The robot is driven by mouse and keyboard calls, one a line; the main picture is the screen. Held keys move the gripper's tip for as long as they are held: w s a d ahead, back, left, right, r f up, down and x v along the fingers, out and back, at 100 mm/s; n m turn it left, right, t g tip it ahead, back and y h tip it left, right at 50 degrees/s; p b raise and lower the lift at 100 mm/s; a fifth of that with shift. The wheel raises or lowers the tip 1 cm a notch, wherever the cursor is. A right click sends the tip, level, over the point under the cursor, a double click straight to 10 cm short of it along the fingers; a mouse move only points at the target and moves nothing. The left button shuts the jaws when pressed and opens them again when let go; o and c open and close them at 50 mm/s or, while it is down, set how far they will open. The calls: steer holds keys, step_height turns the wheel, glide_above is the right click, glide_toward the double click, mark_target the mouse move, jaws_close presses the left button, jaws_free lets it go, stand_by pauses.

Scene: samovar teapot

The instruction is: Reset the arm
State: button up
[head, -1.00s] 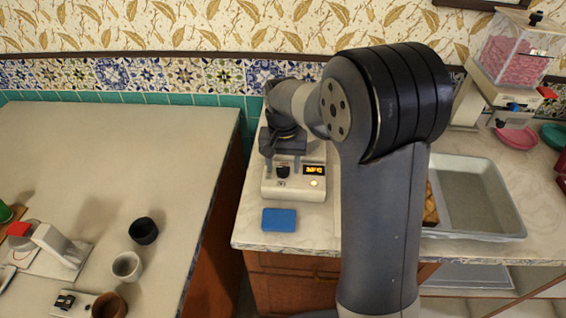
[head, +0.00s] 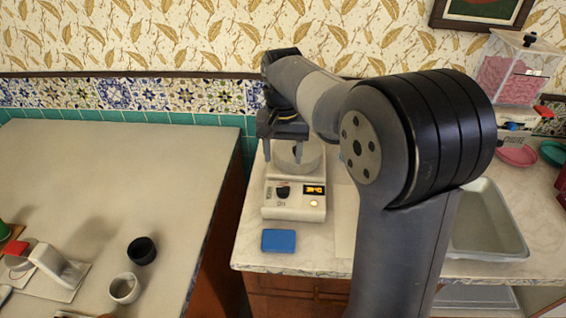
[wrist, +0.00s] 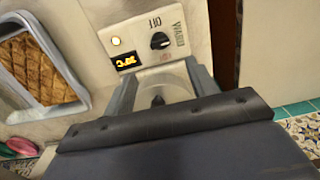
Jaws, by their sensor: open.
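My gripper (head: 283,158) is open and empty in the head view, its two fingers pointing down above the white samovar appliance (head: 294,203). The appliance has a black knob, a lit orange display and a round glowing button on its front. A round metal part of it shows between and behind my fingers. In the wrist view my gripper (wrist: 163,85) points toward the appliance's panel (wrist: 185,30), with its display and the knob marked OFF and WARM. My arm hides part of the right counter.
A blue block (head: 279,240) lies in front of the appliance. A grey metal tray (head: 487,225) is on the right, near a dispenser with pink contents (head: 515,78). On the left table are a black cup (head: 142,251), a pale cup (head: 125,288) and a white device (head: 55,270).

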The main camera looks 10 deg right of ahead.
mark_target(283, 187)
steer(key=shift+r, duration=0.1)
step_height(283, 187, down, 11)
steer(key=shift+r, duration=0.1)
stand_by(0.6)
steer(key=shift+r, duration=0.15)
